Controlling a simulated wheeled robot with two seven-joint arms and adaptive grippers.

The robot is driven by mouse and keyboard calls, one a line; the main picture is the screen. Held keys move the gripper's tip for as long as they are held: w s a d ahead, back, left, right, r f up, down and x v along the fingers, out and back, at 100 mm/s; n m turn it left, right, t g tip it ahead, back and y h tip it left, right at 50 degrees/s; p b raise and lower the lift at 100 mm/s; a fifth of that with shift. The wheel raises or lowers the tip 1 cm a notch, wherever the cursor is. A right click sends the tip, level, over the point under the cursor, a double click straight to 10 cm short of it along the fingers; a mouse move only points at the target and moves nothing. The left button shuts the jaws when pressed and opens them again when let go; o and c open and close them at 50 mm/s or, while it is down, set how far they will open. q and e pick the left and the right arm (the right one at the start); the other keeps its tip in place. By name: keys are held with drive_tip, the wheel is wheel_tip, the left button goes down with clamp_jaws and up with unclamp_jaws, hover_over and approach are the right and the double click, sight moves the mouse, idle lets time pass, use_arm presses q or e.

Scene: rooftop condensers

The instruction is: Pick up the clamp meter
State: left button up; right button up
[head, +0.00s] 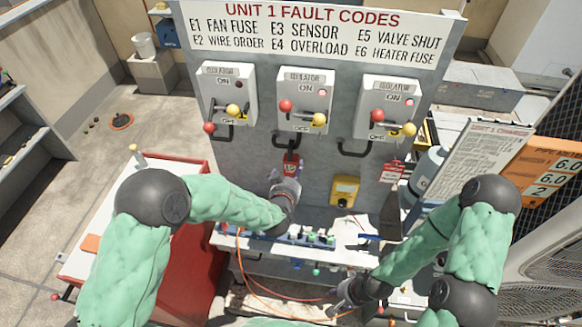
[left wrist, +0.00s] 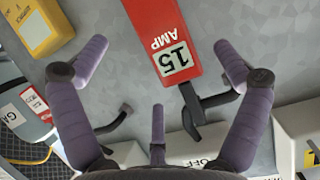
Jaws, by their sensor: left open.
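The clamp meter appears to be the red body (head: 291,165) on the grey panel below the middle isolator. In the left wrist view my left gripper (left wrist: 160,55) is open, with the red body between the spread fingers, nearer the right one; contact is not visible. My right gripper (head: 345,295) is low, by the cables; its opening is unclear.
Isolator boxes (head: 304,100) with levers and dark handles stand above. A yellow box (head: 345,190) is on the panel to the right. Orange cables (head: 262,288) hang below a shelf of small parts. A red cabinet (head: 190,262) is at left.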

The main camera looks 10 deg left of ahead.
sight(293, 163)
use_arm(q)
drive_tip(key=shift+x, duration=2.7)
drive_tip(key=shift+f, duration=0.2)
drive_tip(key=c, duration=1.5)
drive_tip(key=shift+r, duration=0.8)
drive_tip(key=shift+c, duration=0.2)
wheel_tip(293, 163, up, 2)
drive_tip(key=shift+r, duration=0.2)
drive_tip(key=s, duration=1.8)
drive_tip(key=shift+a+f, duration=0.2)
drive_tip(key=shift+a, duration=0.05)
